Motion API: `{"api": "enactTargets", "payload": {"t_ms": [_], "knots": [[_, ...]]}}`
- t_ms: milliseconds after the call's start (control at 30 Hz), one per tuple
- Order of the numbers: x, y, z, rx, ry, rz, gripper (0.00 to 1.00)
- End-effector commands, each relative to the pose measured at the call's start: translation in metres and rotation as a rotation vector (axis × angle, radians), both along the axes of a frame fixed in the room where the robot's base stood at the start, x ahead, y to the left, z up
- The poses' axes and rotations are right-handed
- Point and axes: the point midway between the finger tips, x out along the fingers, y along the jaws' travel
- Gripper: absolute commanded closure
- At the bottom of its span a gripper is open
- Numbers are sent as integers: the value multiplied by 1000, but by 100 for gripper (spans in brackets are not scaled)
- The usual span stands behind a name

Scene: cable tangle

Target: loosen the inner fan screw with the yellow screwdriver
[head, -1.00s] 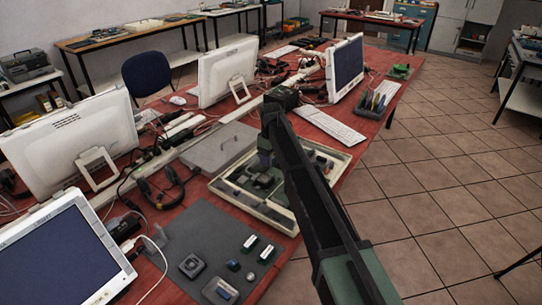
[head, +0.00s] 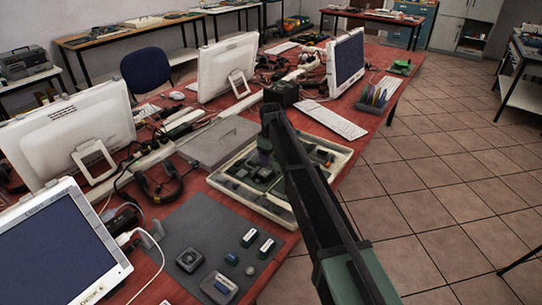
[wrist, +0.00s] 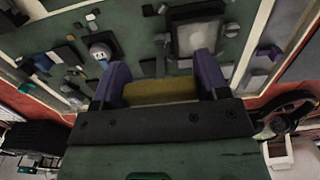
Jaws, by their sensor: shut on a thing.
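My gripper (wrist: 162,75) shows in the wrist view with its two purple fingers closed on a yellow piece, which looks like the handle of the yellow screwdriver (wrist: 160,92). The screwdriver's tip is hidden. Beyond the fingers is the opened computer case with boards and parts; in the head view its pale rim (head: 283,213) shows under my arm. A small round pale part (wrist: 100,49) lies beyond the left finger; I cannot tell whether it is the fan. No fan screw can be made out. In the head view my arm covers much of the gripper and case.
A grey mat (head: 215,218) with several small modules lies in front of the case. A grey cover panel (head: 217,142) lies behind it. Monitors (head: 61,245), headphones (head: 160,185) and cables crowd the left. A keyboard (head: 333,120) lies beyond my arm.

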Motion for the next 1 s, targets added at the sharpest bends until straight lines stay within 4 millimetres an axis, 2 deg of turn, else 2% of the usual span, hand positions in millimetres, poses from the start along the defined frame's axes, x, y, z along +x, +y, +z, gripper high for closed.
{"api": "enactTargets", "payload": {"t_ms": [833, 933, 1000], "knots": [[0, 0, -9, 0, 0, 1, 57], [0, 0, -9, 0, 0, 89, 57], [0, 0, -9, 0, 0, 236, 57]]}}
